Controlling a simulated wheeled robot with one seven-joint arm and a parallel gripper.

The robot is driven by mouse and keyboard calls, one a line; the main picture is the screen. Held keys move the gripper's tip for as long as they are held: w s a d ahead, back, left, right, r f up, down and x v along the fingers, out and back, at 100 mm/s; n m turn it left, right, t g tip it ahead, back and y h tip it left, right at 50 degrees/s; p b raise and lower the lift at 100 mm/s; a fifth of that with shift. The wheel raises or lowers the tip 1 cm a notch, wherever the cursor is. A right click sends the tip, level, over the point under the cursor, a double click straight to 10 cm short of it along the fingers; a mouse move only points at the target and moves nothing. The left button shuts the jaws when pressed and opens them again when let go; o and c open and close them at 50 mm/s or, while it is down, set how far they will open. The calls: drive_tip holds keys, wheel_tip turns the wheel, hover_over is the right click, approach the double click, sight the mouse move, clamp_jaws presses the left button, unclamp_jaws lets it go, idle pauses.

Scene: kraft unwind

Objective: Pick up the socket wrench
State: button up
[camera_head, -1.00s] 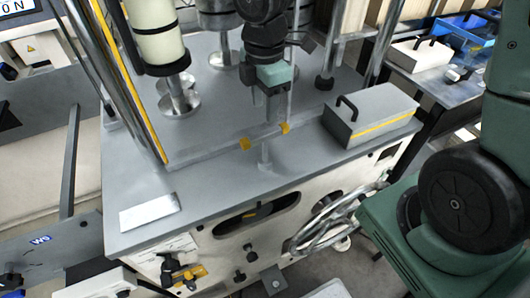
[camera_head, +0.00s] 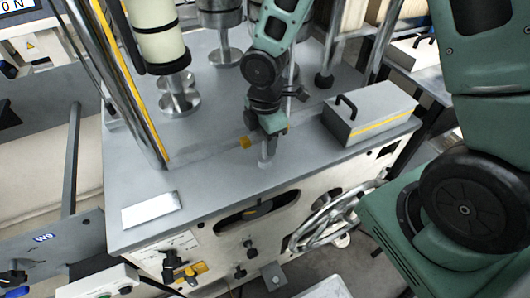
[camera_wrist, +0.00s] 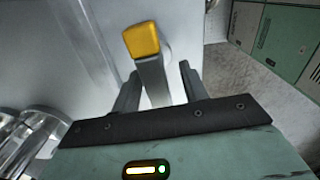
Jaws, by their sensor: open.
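What looks like the socket wrench (camera_head: 245,142) shows a yellow end beside my gripper in the head view, near the front of the grey machine top. In the wrist view the wrench (camera_wrist: 141,42) has a yellow tip on a grey bar. My gripper (camera_head: 268,150) points down over it and hides much of it. In the wrist view my gripper (camera_wrist: 158,72) is open, with one finger on each side of the grey bar. A gap shows on the right side; contact on the left cannot be told. The bar's near part is hidden behind the gripper body.
A grey box with a black handle and yellow stripe (camera_head: 370,112) stands right of my gripper. A white plate (camera_head: 151,208) lies at the front left. Upright metal posts and rollers (camera_head: 165,45) stand behind.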

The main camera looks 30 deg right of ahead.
clamp_jaws()
drive_tip(key=shift+r, duration=0.1)
